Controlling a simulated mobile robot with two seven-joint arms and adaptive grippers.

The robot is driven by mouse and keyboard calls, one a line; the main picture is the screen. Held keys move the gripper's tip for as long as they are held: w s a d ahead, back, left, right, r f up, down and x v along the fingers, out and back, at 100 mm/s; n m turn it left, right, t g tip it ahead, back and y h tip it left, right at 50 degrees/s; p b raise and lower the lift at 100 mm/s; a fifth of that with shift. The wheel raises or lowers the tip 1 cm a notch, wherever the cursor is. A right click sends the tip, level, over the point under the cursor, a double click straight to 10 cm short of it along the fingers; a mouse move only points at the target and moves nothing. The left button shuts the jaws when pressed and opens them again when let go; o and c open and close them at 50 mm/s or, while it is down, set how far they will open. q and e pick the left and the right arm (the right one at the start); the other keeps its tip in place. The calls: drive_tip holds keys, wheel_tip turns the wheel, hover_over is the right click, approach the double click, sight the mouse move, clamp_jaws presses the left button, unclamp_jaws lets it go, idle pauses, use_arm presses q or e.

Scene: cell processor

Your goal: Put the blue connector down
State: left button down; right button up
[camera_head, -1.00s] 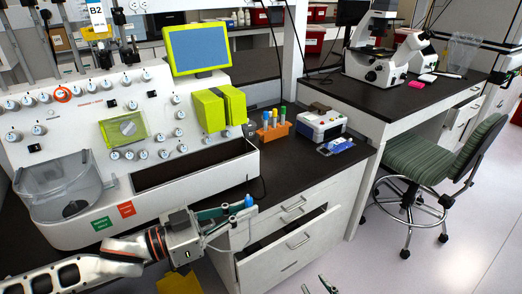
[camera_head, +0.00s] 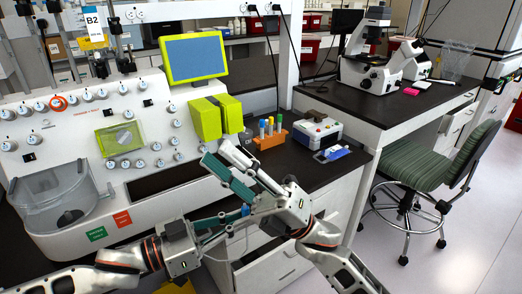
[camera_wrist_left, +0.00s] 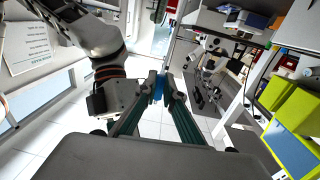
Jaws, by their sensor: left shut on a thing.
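The blue connector (camera_head: 246,210) is held between the fingertips of my left gripper (camera_head: 240,213), in the air in front of the bench edge. In the left wrist view the blue connector (camera_wrist_left: 158,88) shows between the two green fingers of my left gripper (camera_wrist_left: 162,86). My right gripper (camera_head: 217,154) has come across from the right; its two fingers look spread and empty, pointing up and left over the bench. Its arm passes close beside the left fingertips, and partly hides the connector.
The white cell processor (camera_head: 130,200) with its yellow-green screen frame (camera_head: 195,56) fills the left. An orange tube rack (camera_head: 270,138) and a small white device (camera_head: 314,131) stand on the dark bench (camera_head: 345,163). An open drawer (camera_head: 285,245) juts out below. A green chair (camera_head: 415,178) stands right.

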drive_tip(key=s+a+r+n+g+h, duration=0.2)
drive_tip(key=s+a+n+g+h, duration=0.45)
drive_tip(key=n+g, duration=0.7)
drive_tip(key=n+t+h, duration=0.8)
drive_tip(key=t+h, duration=0.1)
drive_tip(key=h, duration=0.9)
approach(247, 206)
drive_tip(key=shift+m+g+y, duration=0.25)
drive_tip(key=x, duration=0.8)
drive_tip(key=shift+a+f, duration=0.1)
drive_tip(key=shift+f, duration=0.3)
